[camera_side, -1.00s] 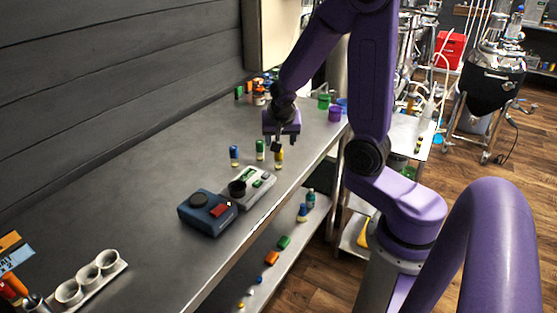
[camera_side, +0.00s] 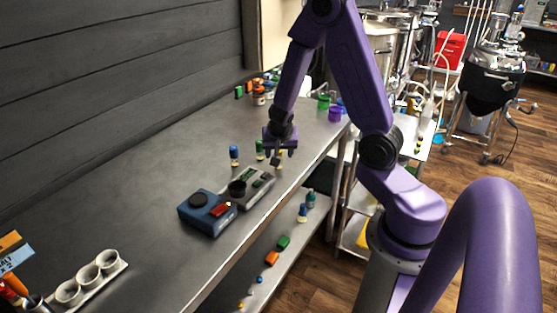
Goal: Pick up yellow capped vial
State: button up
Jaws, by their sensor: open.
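The yellow-capped vial (camera_side: 282,160) stands on the grey bench near its right edge, at the right end of a short row of vials. It is partly hidden by my gripper (camera_side: 276,161), which points down and is open. The fingers are at the vial's height in the picture, just left of or in front of it. I cannot tell whether the vial is between the fingers or whether they touch it. A green-capped vial (camera_side: 259,149) and a blue-capped vial (camera_side: 234,155) stand to its left.
A grey device (camera_side: 257,187) and a dark blue device (camera_side: 207,213) with a red part sit in front of the vials. A white holder with cups (camera_side: 99,265) is at the lower left. Green (camera_side: 324,102) and purple (camera_side: 335,114) cups stand behind. Bare bench lies left.

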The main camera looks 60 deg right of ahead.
jog(key=shift+x, duration=2.15)
jog(key=shift+a, duration=0.1)
jog(key=shift+c, duration=0.3)
jog(key=c, duration=1)
